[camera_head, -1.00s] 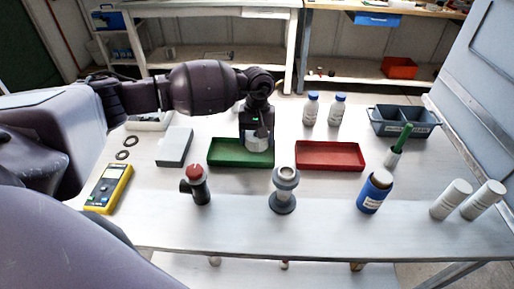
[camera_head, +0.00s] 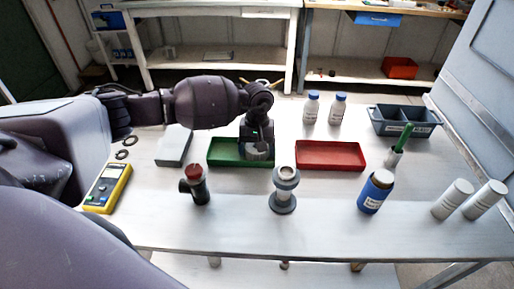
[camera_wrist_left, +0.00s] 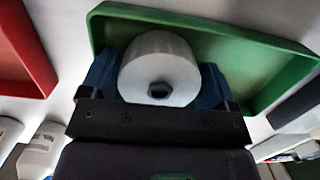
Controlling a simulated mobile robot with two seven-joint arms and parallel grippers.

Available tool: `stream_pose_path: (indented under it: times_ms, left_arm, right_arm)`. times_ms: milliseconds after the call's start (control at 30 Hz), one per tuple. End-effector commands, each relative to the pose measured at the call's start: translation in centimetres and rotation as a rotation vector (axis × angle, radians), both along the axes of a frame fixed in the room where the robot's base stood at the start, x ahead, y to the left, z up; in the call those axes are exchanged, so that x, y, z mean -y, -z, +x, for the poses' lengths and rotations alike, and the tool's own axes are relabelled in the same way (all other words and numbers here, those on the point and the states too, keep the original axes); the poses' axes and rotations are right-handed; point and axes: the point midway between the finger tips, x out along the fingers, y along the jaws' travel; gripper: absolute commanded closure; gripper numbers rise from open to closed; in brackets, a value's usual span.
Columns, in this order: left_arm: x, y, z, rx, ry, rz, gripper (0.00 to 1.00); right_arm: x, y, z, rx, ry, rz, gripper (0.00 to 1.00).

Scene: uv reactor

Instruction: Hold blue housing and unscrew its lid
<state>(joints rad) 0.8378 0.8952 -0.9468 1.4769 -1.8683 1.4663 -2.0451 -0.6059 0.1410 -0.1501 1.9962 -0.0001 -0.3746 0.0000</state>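The blue housing (camera_head: 372,196) stands at the front right of the table, a white label on its side. Its pale beige lid (camera_head: 382,178) is on top. My left gripper (camera_head: 257,151) is far to the left of it, pointing down at the green tray (camera_head: 222,161). My right gripper is not in view.
A red tray (camera_head: 330,166) lies right of the green one. A grey stand (camera_head: 284,190) and a dark pipe fitting with a red top (camera_head: 194,184) stand in front. White cylinders (camera_head: 453,199) are right of the housing. A yellow meter (camera_head: 107,187) lies left.

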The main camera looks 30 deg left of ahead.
Motion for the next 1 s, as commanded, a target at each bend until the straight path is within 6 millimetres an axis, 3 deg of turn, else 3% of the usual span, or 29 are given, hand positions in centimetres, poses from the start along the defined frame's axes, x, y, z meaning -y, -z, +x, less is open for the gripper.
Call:
stream_pose_path:
  times_ms: [333,800,1000]
  left_arm:
    - [0.0,-1.6,0.3,0.006,0.001,-0.001,0.17]
    - [-0.5,-10.0,1.1,0.004,0.001,-0.001,0.17]
    - [-0.6,-11.9,1.3,0.003,0.0,-0.001,0.17]
  right_arm:
    - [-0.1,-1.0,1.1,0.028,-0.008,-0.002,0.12]
    - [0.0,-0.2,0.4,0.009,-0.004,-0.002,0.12]
    - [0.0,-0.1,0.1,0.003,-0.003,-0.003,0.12]
